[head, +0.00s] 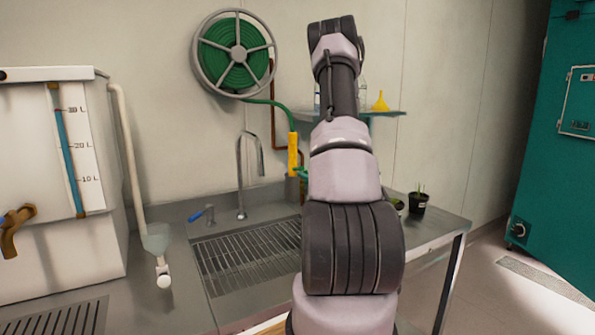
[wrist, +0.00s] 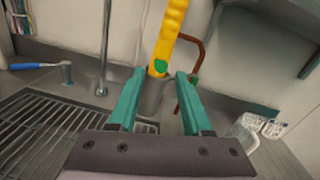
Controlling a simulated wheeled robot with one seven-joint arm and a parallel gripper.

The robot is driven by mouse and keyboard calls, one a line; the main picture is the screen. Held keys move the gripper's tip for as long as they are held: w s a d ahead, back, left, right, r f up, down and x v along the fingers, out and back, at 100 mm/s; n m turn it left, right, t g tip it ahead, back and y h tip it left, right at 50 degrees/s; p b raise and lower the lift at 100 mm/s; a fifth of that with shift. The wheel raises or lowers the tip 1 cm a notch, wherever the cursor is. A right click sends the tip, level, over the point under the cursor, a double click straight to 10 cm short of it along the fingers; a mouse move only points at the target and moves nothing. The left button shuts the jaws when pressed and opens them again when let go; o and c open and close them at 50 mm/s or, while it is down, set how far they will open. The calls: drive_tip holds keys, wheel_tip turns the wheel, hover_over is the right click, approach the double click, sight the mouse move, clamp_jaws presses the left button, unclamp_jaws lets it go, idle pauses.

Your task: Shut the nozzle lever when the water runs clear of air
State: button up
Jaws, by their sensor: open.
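A yellow nozzle wand (head: 293,155) hangs on a green hose (head: 270,102) at the back wall, left of my arm. Its lower end is over a grey cup (head: 292,190) behind the sink. In the wrist view the yellow wand (wrist: 171,32) has a green tip and lies ahead of my gripper (wrist: 160,76). My gripper's teal fingers are open, one on each side of the wand's lower end, with nothing held. A separate lever on the nozzle cannot be made out, and no running water shows. In the head view my arm hides most of the gripper.
A sink grate (head: 250,255), a tall tap (head: 240,170) and a blue-handled valve (head: 198,214) are left of the wand. A copper pipe (wrist: 193,60) runs close on the right. A shelf (head: 385,113) with a yellow funnel (head: 381,101) is above right. A potted plant (head: 417,201) stands right.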

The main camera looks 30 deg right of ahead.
sight(300, 169)
drive_tip(key=w, duration=0.5)
drive_tip(key=shift+w, duration=0.35)
clamp_jaws()
